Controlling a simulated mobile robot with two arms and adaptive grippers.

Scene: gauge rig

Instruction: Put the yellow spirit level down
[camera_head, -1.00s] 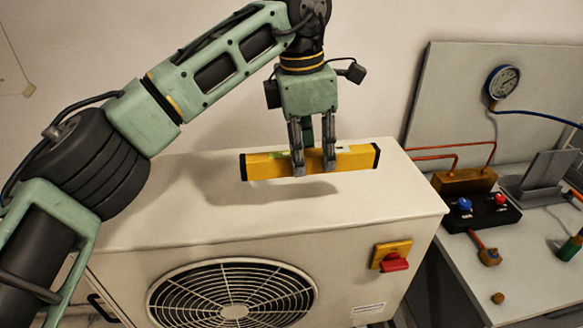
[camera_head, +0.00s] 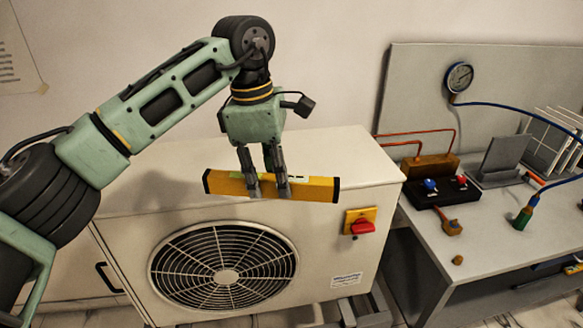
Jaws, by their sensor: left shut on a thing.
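The yellow spirit level (camera_head: 314,189) has black end caps and lies roughly level across the picture. My left gripper (camera_head: 269,190) is shut on it near its middle, with the fingers pointing down. The level shows in front of the upper front edge of the white fan unit (camera_head: 340,150). Whether it touches the unit's top or hangs above it, I cannot tell. My right gripper is not in view.
The unit's front has a round fan grille (camera_head: 225,268) and a red and yellow switch (camera_head: 361,226). At the right, a bench (camera_head: 480,262) carries a valve block (camera_head: 430,168), a manifold (camera_head: 445,190) and hoses. A round gauge (camera_head: 459,77) is on the back panel.

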